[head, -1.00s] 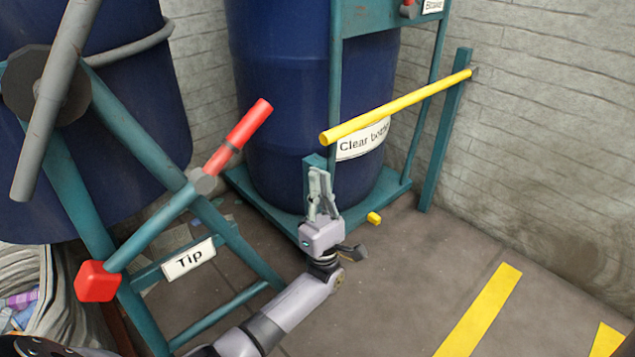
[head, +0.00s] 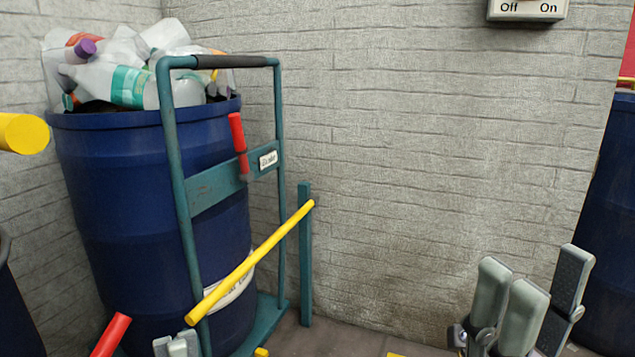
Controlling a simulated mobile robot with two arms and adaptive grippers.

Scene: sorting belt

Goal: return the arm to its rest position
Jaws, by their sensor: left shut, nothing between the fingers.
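My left gripper (head: 177,342) shows only as pale grey fingertips at the bottom edge of the head view. It is shut and empty, in front of the base of the blue barrel (head: 140,225). The rest of that arm is out of the picture. My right gripper (head: 508,300) stands large and near at the bottom right, its pale and dark finger parts pointing up. Nothing shows held in it, and whether it is open or shut is unclear.
The barrel is full of plastic bottles (head: 130,85) and stands in a teal trolley frame (head: 180,200) with a red lever (head: 238,145). A yellow bar (head: 250,262) slants before it to a teal post (head: 305,255). A switch panel (head: 527,8) is on the brick wall.

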